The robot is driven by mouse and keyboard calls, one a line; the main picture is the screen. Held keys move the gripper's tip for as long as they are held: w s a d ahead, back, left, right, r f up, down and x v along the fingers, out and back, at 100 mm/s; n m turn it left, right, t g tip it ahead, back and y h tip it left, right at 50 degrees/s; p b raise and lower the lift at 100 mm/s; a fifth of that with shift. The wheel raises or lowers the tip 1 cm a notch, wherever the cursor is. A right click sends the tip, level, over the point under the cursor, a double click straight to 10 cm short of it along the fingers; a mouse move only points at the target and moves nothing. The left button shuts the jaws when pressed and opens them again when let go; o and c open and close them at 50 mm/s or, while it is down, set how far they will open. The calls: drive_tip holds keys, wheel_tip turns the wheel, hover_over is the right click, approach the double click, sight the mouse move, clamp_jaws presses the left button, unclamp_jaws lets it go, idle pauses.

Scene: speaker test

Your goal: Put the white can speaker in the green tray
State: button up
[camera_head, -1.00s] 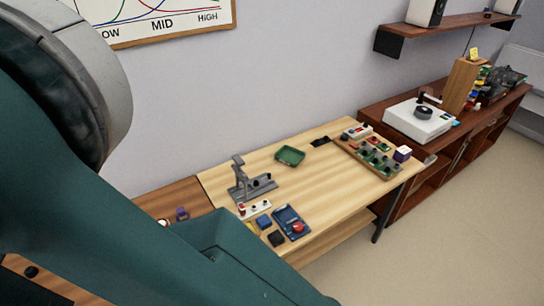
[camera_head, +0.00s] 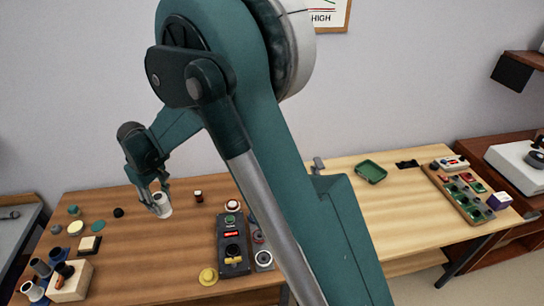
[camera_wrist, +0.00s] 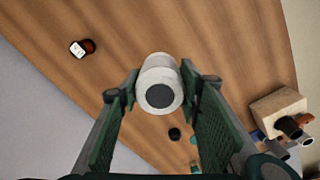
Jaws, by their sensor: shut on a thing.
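My gripper (camera_head: 156,190) is shut on the white can speaker (camera_head: 163,207) above the brown table at the left of the head view. In the wrist view the can (camera_wrist: 158,68) sits between the two fingers of my gripper (camera_wrist: 158,84), its dark round end facing the camera. Whether the can touches the tabletop is hard to tell. The green tray (camera_head: 371,173) lies empty on the lighter wood table at the right, well away from my gripper. The tray is not in the wrist view.
Around the can are a small brown-and-white item (camera_head: 199,196), a black knob (camera_head: 118,212) and a light wooden block with dark cylinders (camera_head: 70,283). A dark control panel (camera_head: 232,245) lies to its right. My arm hides the middle of the tables. A brown tray of parts (camera_head: 462,192) stands right of the green tray.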

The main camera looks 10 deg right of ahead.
drive_tip(key=w+d+m, duration=0.2)
drive_tip(key=w+d, duration=0.5)
drive_tip(key=d, duration=0.8)
drive_tip(key=w+d+m, duration=0.3)
drive_tip(key=w+d, duration=0.4)
drive_tip(key=d, duration=0.8)
drive_tip(key=w+d+m, duration=0.2)
drive_tip(key=w+d, duration=0.5)
drive_tip(key=d, duration=0.7)
drive_tip(key=s+d+m, duration=0.2)
drive_tip(key=d, duration=1.5)
drive_tip(key=s+d+m, duration=0.2)
drive_tip(key=d, duration=1.5)
drive_tip(key=s+d+m, duration=0.2)
drive_tip(key=s+d, duration=0.1)
drive_tip(key=d, duration=1.4)
drive_tip(key=shift+r+m+p, duration=0.3)
drive_tip(key=shift+p, duration=0.1)
drive_tip(key=shift+f, duration=0.1)
wheel_tip(320, 180, down, 6)
drive_tip(key=shift+f+b, duration=0.4)
drive_tip(key=shift+f, duration=1.5)
